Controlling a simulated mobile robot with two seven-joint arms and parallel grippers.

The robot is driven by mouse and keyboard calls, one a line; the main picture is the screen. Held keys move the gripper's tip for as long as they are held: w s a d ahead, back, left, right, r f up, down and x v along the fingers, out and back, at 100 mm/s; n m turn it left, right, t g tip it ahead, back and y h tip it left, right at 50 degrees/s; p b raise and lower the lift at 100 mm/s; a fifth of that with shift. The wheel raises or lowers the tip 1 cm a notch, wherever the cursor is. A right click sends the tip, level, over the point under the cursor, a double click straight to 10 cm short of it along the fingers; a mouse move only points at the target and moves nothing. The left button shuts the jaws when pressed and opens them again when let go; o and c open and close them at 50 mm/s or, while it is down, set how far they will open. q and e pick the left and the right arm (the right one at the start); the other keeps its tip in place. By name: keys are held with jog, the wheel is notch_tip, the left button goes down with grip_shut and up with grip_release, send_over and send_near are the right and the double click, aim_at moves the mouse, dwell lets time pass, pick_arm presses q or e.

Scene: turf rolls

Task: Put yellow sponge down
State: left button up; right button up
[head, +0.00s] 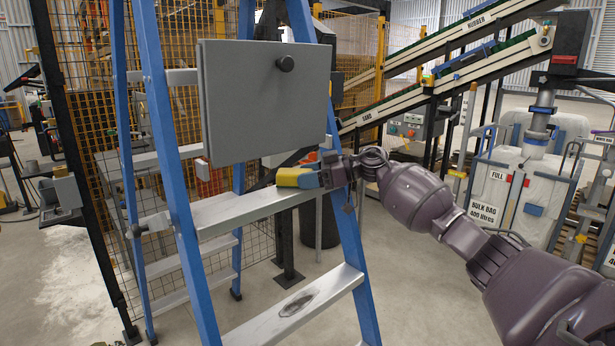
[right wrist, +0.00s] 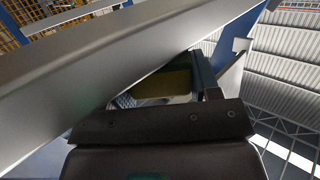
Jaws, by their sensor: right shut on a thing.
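The yellow sponge (head: 292,177) has a grey-blue part at its right end and is at the right side of a step of the blue ladder (head: 184,230). My right gripper (head: 314,178) is shut on it from the right. The sponge is just over the step (head: 235,209); I cannot tell whether it touches it. In the right wrist view the sponge (right wrist: 172,84) shows dull yellow, partly hidden behind a broad grey beam (right wrist: 110,75). My left gripper is not in view.
A grey box (head: 240,105) with a black knob is just above the step, close to the sponge. A lower step (head: 290,305) is bare apart from a dark mark. Behind are mesh fencing, conveyors (head: 440,80) and bulk bags (head: 500,190) at the right.

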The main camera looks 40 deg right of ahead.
jog(key=shift+f, duration=0.25)
